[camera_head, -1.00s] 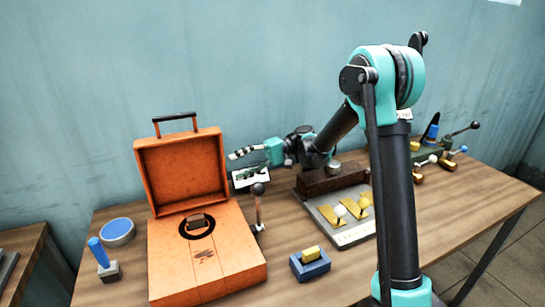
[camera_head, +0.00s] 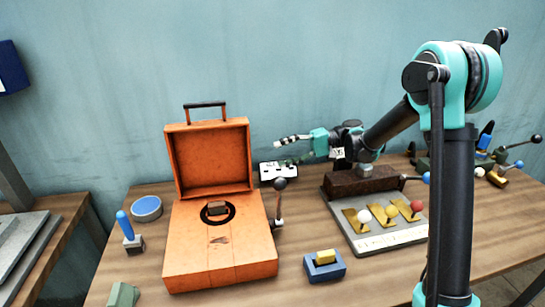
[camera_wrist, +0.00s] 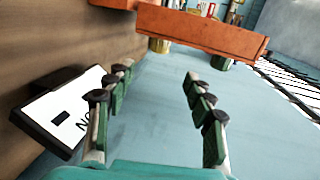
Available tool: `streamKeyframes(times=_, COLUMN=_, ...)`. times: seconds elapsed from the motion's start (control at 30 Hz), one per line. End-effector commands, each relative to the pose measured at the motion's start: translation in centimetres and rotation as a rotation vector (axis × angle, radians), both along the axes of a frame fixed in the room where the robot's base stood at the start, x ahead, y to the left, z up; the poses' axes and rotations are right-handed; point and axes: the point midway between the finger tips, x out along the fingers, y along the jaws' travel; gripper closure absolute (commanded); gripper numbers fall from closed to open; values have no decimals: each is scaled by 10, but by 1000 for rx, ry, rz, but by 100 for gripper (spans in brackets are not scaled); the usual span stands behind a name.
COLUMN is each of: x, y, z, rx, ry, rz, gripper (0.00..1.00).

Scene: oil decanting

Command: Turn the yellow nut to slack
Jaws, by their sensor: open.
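A small yellow block (camera_head: 326,257) sits on a blue base (camera_head: 325,271) at the table's front, right of the orange case. I cannot tell whether it is the yellow nut; no clear nut shape shows. My gripper (camera_head: 283,141) is above the back of the table, pointing left, right of the case's raised lid and well apart from the yellow block. In the wrist view, my gripper (camera_wrist: 158,75) is open, with nothing between its fingers. The yellow block is not visible in the wrist view.
The open orange case (camera_head: 221,256) stands at left, beside an upright lever (camera_head: 279,203). A white card (camera_head: 277,170) is below my gripper. A grey panel with brass plates (camera_head: 383,240) and a dark block (camera_head: 358,183) stand right. The table is clear around the blue base.

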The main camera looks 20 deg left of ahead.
Motion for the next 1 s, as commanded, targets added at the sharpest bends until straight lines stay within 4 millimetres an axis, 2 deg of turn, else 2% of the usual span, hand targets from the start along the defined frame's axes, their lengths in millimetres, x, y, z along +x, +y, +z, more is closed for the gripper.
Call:
streamKeyframes(times=0.03, x=-11, y=9, z=-2, rx=1, ry=0, rz=-3, gripper=47)
streamKeyframes(times=0.1, x=-19, y=18, z=-5, rx=3, ry=0, rz=-11, gripper=47)
streamKeyframes(times=0.23, x=-22, y=25, z=-6, rx=3, ry=0, rz=-15, gripper=47)
streamKeyframes(times=0.37, x=-32, y=40, z=-10, rx=3, ry=0, rz=-12, gripper=47)
streamKeyframes(times=1.0, x=-97, y=141, z=-32, rx=2, ry=1, rz=-13, gripper=47)
